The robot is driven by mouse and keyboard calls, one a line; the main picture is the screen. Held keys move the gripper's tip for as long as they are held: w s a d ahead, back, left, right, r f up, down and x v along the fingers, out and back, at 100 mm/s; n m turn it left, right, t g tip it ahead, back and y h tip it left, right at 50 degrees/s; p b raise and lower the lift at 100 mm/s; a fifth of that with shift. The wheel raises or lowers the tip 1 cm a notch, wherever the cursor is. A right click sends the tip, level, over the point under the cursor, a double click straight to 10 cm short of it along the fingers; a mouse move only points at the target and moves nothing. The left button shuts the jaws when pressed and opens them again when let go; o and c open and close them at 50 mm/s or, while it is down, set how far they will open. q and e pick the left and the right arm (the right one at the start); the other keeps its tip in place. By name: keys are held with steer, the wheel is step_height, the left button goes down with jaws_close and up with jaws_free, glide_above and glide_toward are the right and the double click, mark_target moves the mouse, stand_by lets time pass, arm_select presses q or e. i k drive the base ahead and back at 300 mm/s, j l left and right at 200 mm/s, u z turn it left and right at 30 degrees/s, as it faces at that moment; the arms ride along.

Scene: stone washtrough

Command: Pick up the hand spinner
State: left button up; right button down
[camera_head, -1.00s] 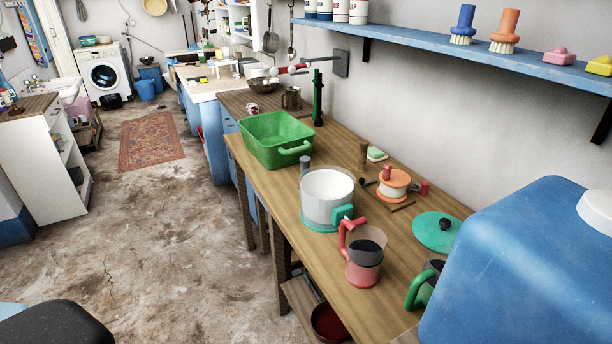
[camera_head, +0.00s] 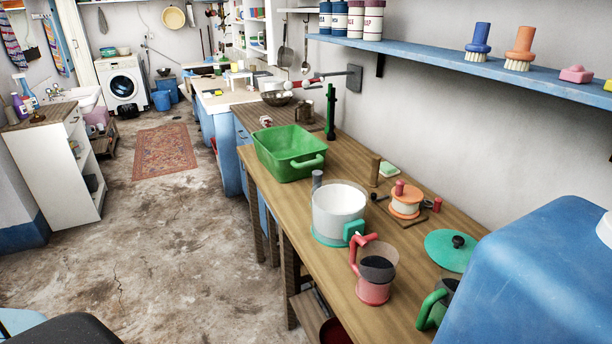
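I cannot tell for certain which thing is the hand spinner. On the wooden bench (camera_head: 345,151), a low round orange-and-white piece (camera_head: 405,202) with a red knob sits near the wall. In front of it stands a clear-walled drum (camera_head: 338,205) with a white inside and teal base and handle. A clear pink-based jug (camera_head: 374,285) with a red handle and dark contents stands nearer. A teal lid (camera_head: 451,250) with a black knob lies to its right. Neither of my grippers is in view.
A green basin (camera_head: 289,153) and a dark green upright post (camera_head: 331,112) stand farther back. A large blue shape (camera_head: 535,275) hides the bench's near right end. A green-handled vessel (camera_head: 437,304) is beside it. A blue shelf (camera_head: 440,57) runs above. The floor at left is open.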

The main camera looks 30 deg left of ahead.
mark_target(339, 207)
steer(key=i+j+z, duration=0.15)
steer(key=j+z, duration=0.2)
steer(key=j, duration=0.45)
steer(key=j+z, duration=0.3)
steer(key=j, duration=0.5)
steer(key=j+z, duration=0.35)
steer(key=j, duration=0.5)
